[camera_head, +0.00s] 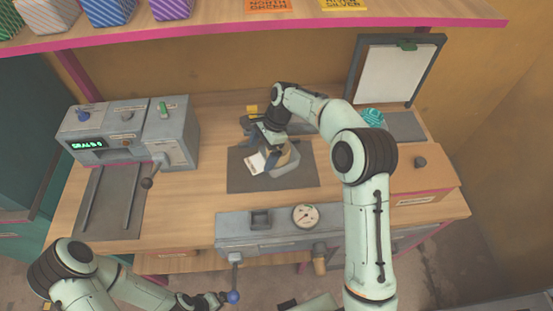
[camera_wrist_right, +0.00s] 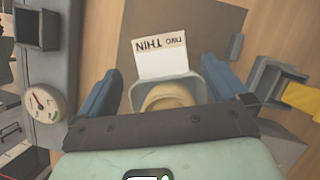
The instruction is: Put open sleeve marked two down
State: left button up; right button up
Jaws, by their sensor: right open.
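An open sleeve, with a white label (camera_wrist_right: 160,54) reading TWO THIN upside down in the right wrist view, is between the fingers of my right gripper (camera_wrist_right: 164,78). Its grey rounded body (camera_wrist_right: 195,84) surrounds something beige. The fingers stand apart on either side of it, and I see a gap on each side. In the head view the label (camera_head: 256,163) shows over a dark mat (camera_head: 305,178), beside my right gripper (camera_head: 275,162). Whether the sleeve rests on the mat is unclear. My left gripper (camera_head: 212,301) is low, near a blue knob; its jaws are too small to read.
A grey machine (camera_head: 125,135) with a green display stands at the left. A grey panel with a dial (camera_head: 305,216) and the blue-knobbed lever (camera_head: 233,297) runs along the front. A white board (camera_head: 390,75) and a teal object (camera_head: 372,117) are at the back right.

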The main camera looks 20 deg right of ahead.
aim_at(257, 163)
jog(key=x, duration=0.4)
jog(key=shift+w+f, duration=0.1)
jog(key=c, duration=1.1)
jog(key=shift+c, duration=0.2)
